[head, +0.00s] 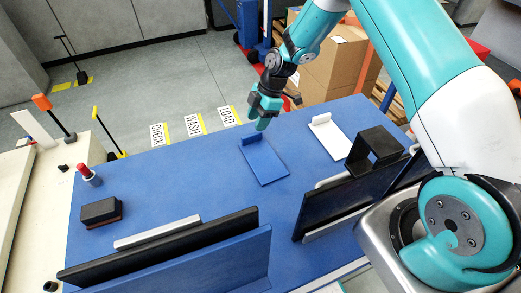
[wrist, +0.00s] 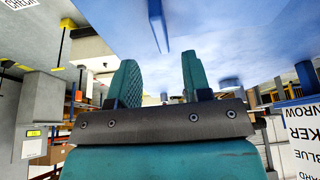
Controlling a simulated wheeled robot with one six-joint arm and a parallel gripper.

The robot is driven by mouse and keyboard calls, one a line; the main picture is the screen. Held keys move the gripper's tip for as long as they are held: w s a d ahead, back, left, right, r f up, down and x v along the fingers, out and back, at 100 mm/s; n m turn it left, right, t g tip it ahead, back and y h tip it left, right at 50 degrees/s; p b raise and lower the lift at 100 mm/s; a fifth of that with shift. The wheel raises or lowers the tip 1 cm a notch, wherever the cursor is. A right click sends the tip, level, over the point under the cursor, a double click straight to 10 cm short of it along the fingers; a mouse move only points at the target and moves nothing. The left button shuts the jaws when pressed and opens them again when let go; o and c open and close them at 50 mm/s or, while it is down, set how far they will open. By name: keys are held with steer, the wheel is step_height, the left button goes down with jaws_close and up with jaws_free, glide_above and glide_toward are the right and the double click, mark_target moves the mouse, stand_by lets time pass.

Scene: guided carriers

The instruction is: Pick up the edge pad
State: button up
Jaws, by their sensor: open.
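I cannot tell for sure which piece is the edge pad. My gripper (head: 264,118) is open and empty at the table's far edge, close to the raised end of a flat blue L-shaped piece (head: 264,162). In the wrist view its fingers (wrist: 157,78) stand apart, with a blue upright part (wrist: 157,18) ahead, above the gap between them. A similar white L-shaped piece (head: 331,139) lies to the right. A dark block with a brown base (head: 101,213) lies at the left. A black open box shape (head: 376,147) stands at the right, by a dark panel.
Long dark panels (head: 165,246) (head: 345,198) stand upright along the near side of the blue table (head: 190,185). A red-topped post (head: 86,174) stands at the left edge. Cardboard boxes (head: 345,65) are beyond the far right. The left middle of the table is clear.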

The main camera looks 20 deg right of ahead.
mark_target(252, 134)
steer(key=shift+p+x, duration=1.25)
steer(key=shift+x, duration=1.8)
steer(key=shift+d, duration=0.15)
jaws_close()
